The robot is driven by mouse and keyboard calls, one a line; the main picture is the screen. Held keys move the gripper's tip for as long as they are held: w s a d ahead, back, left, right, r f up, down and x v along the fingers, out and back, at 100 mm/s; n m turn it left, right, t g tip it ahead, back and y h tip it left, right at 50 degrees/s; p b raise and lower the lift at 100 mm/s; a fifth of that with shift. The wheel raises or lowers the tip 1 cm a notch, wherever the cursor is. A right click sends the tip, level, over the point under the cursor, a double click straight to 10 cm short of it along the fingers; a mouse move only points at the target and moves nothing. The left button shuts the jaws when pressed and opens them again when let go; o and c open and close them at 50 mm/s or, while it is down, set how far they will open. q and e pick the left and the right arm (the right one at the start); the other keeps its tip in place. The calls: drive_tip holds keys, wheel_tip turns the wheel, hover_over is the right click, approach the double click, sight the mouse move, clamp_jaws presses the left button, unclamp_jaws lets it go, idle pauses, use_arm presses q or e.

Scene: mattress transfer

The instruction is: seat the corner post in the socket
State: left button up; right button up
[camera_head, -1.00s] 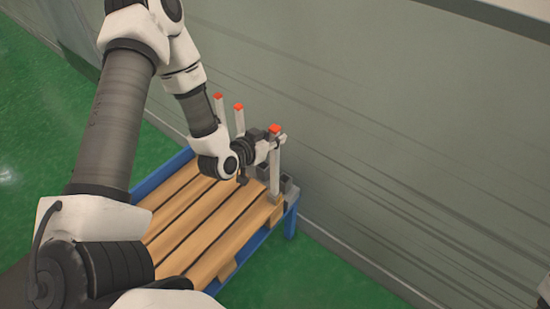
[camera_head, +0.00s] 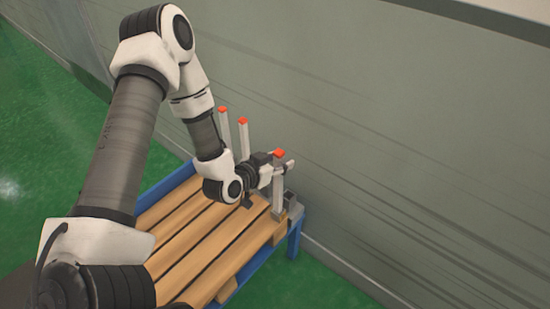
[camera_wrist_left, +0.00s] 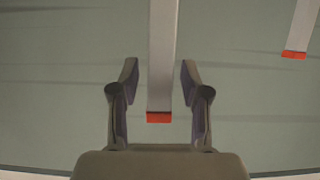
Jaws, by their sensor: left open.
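The corner post (camera_head: 278,190) is a pale upright bar with a red top, at the near right corner of the slatted platform. My left gripper (camera_head: 284,168) is around the post near its top, with its jaws open. In the left wrist view the post (camera_wrist_left: 162,60) with its red end lies between the two fingers (camera_wrist_left: 157,100), with a gap on each side. I cannot tell whether the post's foot is inside the socket. My right gripper is not in view.
Two more red-topped posts (camera_head: 244,137) (camera_head: 225,128) stand behind my left arm. The platform has wooden slats (camera_head: 208,232) on a blue frame (camera_head: 297,226). A grey wall (camera_head: 410,130) runs close along the right. Green floor is free at the lower right.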

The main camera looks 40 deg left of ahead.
use_arm(q)
drive_tip(key=v, duration=0.3)
drive_tip(key=p+v, duration=0.1)
drive_tip(key=v, duration=0.2)
drive_tip(key=shift+s+a+r, duration=0.1)
drive_tip(key=shift+s+r, duration=0.05)
drive_tip(key=shift+r, duration=0.2)
drive_tip(key=p+v, duration=0.5)
drive_tip(key=s+d+f+g, duration=0.4)
drive_tip(key=s+f+g, duration=0.2)
drive_tip(key=s+f, duration=0.2)
drive_tip(key=s+d+f+n+g+y, duration=0.1)
drive_tip(key=s+d+f+g, duration=0.4)
drive_tip(key=s, duration=0.5)
wheel_tip(320, 180, down, 4)
drive_tip(key=g, duration=0.2)
drive_tip(key=shift+d+g, duration=0.15)
drive_tip(key=shift+g, duration=0.15)
